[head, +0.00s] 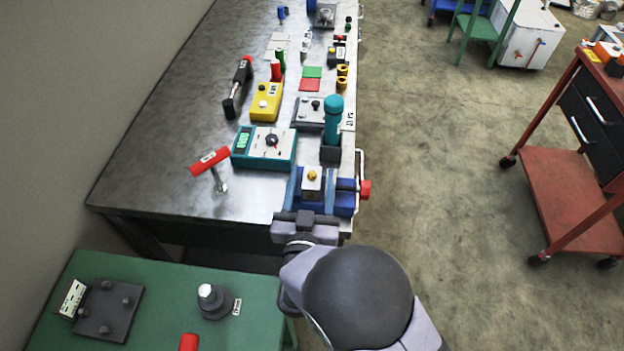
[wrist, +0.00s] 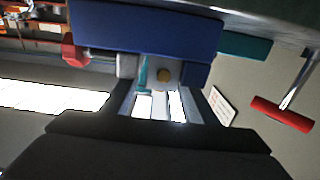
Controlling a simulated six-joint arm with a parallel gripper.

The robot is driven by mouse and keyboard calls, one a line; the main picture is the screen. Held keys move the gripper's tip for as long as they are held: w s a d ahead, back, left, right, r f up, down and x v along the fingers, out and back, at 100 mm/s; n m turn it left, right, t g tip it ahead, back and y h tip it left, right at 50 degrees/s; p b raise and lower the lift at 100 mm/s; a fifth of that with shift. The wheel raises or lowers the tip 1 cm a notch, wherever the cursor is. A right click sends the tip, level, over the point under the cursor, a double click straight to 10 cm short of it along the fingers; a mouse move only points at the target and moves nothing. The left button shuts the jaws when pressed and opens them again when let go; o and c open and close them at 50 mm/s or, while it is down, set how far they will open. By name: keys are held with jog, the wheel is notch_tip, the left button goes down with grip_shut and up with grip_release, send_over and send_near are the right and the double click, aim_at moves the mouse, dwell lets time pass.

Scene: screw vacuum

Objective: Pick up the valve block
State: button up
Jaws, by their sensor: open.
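The valve block (head: 311,184) is a small pale metal block with a gold knob, in the blue vise (head: 343,204) at the near end of the metal bench. In the wrist view the block (wrist: 150,78) and its gold knob face me, with the vise's blue jaw (wrist: 145,30) behind. My gripper (head: 313,171) is open, with one blue-grey finger on each side of the block. In the wrist view its fingers (wrist: 164,90) also flank the block. I cannot tell whether they touch it. The block's lower part is hidden.
The vise's red handle end (head: 366,189) sticks out right. A red T-handled tool (head: 210,160) lies left, and a teal meter (head: 264,146) and teal cylinder (head: 333,120) stand behind. A green table (head: 150,268) is at front left.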

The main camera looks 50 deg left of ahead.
jog(key=shift+w+a, duration=0.1)
jog(key=shift+w+a+r+p, duration=0.1)
jog(key=shift+w+a+p, duration=0.15)
jog(key=shift+p, duration=0.1)
jog(key=shift+p+x, duration=0.8)
jog(key=shift+x, duration=1.3)
grip_shut()
